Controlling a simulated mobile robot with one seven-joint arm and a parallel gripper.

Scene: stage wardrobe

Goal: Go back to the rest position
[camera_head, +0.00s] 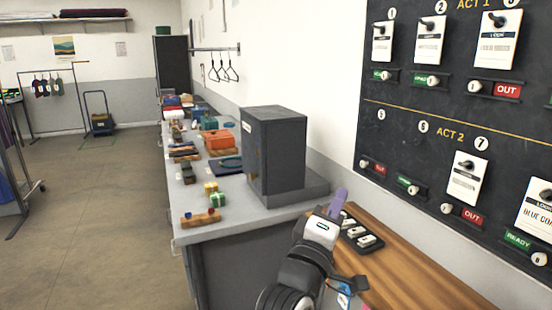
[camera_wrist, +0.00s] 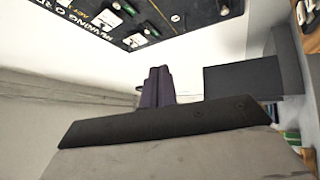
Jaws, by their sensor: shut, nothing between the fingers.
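My gripper (camera_head: 340,196) is in the lower middle of the head view, raised in front of the wooden top below the wall board. Its purple fingers are together, with nothing between them. In the wrist view the closed fingers (camera_wrist: 157,82) stand near the centre against the pale wall. My wrist and forearm hide part of the wooden top in the head view.
A dark board (camera_head: 400,150) with cards and knobs hangs at right. A grey cabinet (camera_head: 277,150) stands on the long counter (camera_head: 200,236), left of my gripper. The wooden top (camera_head: 425,275) holds a black tray (camera_head: 367,242). Floor (camera_head: 100,220) at left is largely clear.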

